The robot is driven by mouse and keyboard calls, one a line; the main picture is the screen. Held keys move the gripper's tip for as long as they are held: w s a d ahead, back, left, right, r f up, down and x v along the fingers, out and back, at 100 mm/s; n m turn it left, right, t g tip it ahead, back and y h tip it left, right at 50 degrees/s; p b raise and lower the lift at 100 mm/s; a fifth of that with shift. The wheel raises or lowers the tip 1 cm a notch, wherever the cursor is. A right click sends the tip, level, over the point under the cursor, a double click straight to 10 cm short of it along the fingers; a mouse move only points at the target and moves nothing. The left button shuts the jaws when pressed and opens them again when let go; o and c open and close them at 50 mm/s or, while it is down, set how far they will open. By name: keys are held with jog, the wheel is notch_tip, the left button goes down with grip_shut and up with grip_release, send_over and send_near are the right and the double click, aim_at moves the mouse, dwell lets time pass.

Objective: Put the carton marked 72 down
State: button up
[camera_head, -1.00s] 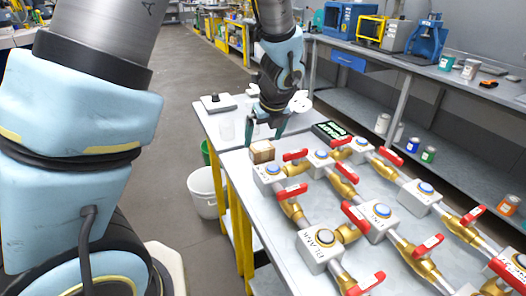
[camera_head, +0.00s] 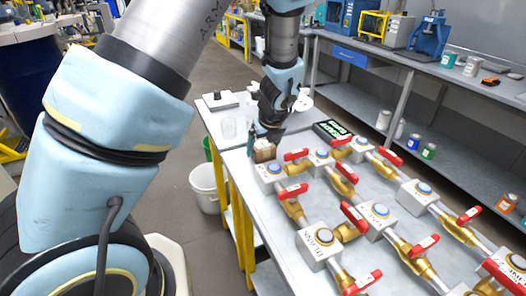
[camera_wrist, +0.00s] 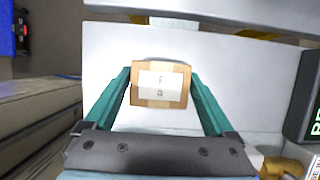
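My gripper (camera_head: 264,140) is low over the carton, pointing down. In the wrist view the two green fingers of my gripper (camera_wrist: 160,72) lie along the carton's left and right sides. Their tips look level with its edges, but I cannot tell whether they press on it. The carton's back is hidden in the head view.
Valve assemblies with red handles (camera_head: 350,214) fill the table right of the carton. A dark sign with green lettering (camera_head: 332,132) lies behind them. A white bucket (camera_head: 204,187) is on the floor.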

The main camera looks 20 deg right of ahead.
jog(key=c, duration=1.1)
